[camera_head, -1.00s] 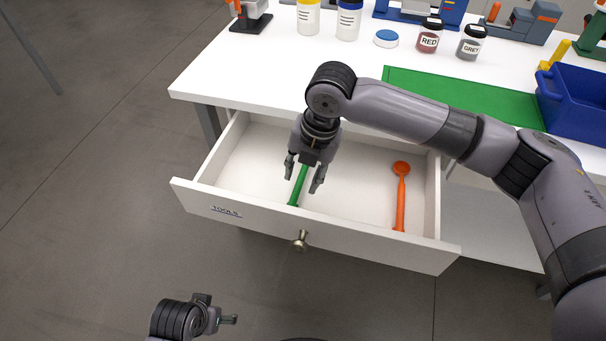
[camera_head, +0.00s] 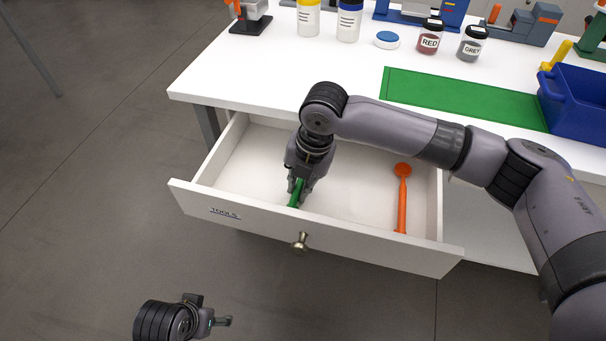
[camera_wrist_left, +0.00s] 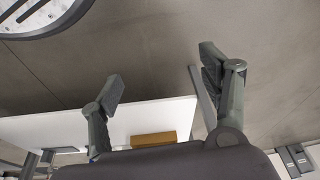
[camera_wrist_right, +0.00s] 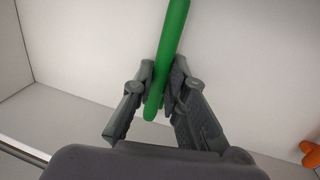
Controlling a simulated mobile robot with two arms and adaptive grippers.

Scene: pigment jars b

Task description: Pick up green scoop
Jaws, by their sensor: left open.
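The green scoop (camera_head: 294,198) lies in the left part of the open drawer, and most of it is hidden under my right gripper in the head view. In the right wrist view the green handle (camera_wrist_right: 172,50) runs between the fingers. My right gripper (camera_head: 299,190) is down in the drawer. Its fingers (camera_wrist_right: 159,88) have closed against both sides of the handle near its end. My left gripper (camera_head: 226,321) is empty, outside the drawer at the bottom of the head view. Its fingers (camera_wrist_left: 165,82) are spread apart in the left wrist view.
An orange scoop (camera_head: 402,195) lies in the right part of the drawer. The drawer (camera_head: 330,246) has a front panel labelled TOOLS with a knob (camera_head: 300,242). On the table above are a green mat (camera_head: 460,97), a blue bin (camera_head: 577,105), and RED (camera_head: 430,38) and GREY (camera_head: 471,43) jars.

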